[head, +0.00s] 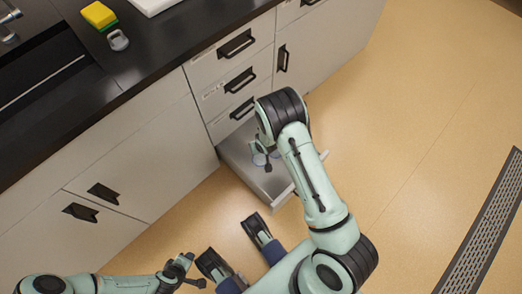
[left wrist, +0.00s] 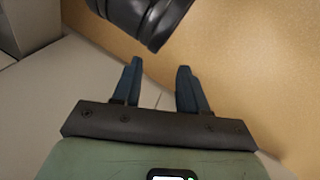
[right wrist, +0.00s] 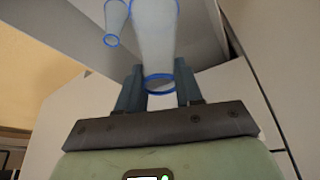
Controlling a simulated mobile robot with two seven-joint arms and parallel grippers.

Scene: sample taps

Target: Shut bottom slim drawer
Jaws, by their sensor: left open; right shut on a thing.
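The bottom slim drawer (head: 268,183) is pulled well out of the cabinet, low near the floor. My right arm reaches over it and covers part of it and its front. My right gripper (right wrist: 160,72) is shut on a pale vessel with blue rims (right wrist: 154,40), whose lower rim sits between the fingers. A second, smaller blue-rimmed vessel (right wrist: 115,18) is beside it. Pale bluish shapes show inside the drawer in the head view. My left gripper (head: 194,271) is open and empty, low at the bottom of the head view; its spread fingers show in the left wrist view (left wrist: 159,72).
Shut drawers with black handles (head: 240,80) stand above the open one. The dark counter (head: 150,50) holds a yellow sponge (head: 98,15) and a grey item (head: 118,40). Cabinet doors (head: 80,212) are shut. The tan floor (head: 420,130) to the right is clear up to a grate (head: 490,225).

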